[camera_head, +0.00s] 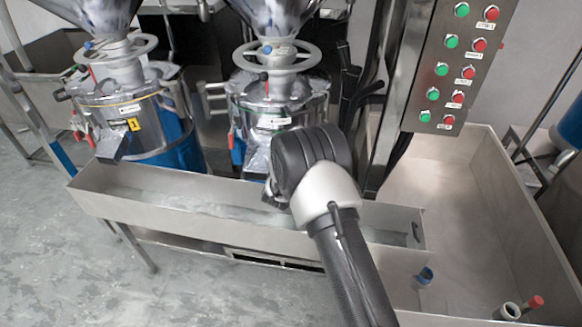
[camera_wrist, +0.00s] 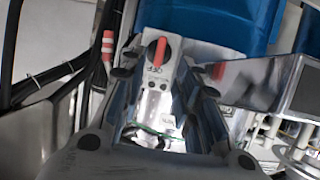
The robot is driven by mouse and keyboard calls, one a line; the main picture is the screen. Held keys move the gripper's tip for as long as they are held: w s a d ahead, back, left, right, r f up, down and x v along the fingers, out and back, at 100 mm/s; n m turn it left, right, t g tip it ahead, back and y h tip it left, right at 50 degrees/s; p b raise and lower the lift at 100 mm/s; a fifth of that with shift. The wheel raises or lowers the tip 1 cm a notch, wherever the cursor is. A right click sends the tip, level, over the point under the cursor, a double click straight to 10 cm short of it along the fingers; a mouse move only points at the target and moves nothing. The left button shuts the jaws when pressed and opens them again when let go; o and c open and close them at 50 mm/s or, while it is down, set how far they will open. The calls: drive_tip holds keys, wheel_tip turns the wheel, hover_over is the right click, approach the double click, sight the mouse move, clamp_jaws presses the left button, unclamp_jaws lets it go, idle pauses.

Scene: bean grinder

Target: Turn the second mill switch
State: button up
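The switch box (camera_wrist: 156,80) is a pale plate in the wrist view, with a dark round dial and a red-orange knob (camera_wrist: 160,50) standing roughly upright in the picture. Lettering like "OFF" is beside the dial. My gripper (camera_wrist: 165,76) is open, its fingers on either side of the plate and the knob near the gap between the tips. I cannot tell whether they touch it. In the head view the second mill (camera_head: 280,95) is a metal mill with a handwheel, blue below. My wrist is in front of its lower right side and hides the switch and fingertips.
The first mill (camera_head: 130,105) stands to the left. A long metal trough (camera_head: 180,205) runs in front of both mills, below my wrist. A panel (camera_head: 460,60) with green and red buttons is at upper right. Dark cables (camera_wrist: 50,75) lie left of the fingers in the wrist view.

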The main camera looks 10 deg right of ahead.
drive_tip(key=v, duration=0.5)
drive_tip(key=shift+s+a+r, duration=0.1)
drive_tip(key=shift+s+r, duration=0.05)
drive_tip(key=s+a+r+n+g+y, duration=0.1)
drive_tip(key=s+r+y, duration=0.2)
drive_tip(key=s+r, duration=0.5)
drive_tip(key=s+a+r+n+g+y, duration=0.15)
drive_tip(key=s+r, duration=0.25)
drive_tip(key=r, duration=0.8)
drive_tip(key=s+d+r+g, duration=0.1)
drive_tip(key=s+d+g, duration=0.2)
drive_tip(key=s, duration=1.4)
drive_tip(key=s+d+r+g, duration=0.1)
drive_tip(key=s+d+g, duration=0.2)
drive_tip(key=s, duration=1.4)
drive_tip(key=shift+s+d+r+n, duration=0.25)
drive_tip(key=shift+r+n, duration=0.1)
drive_tip(key=shift+n, duration=0.1)
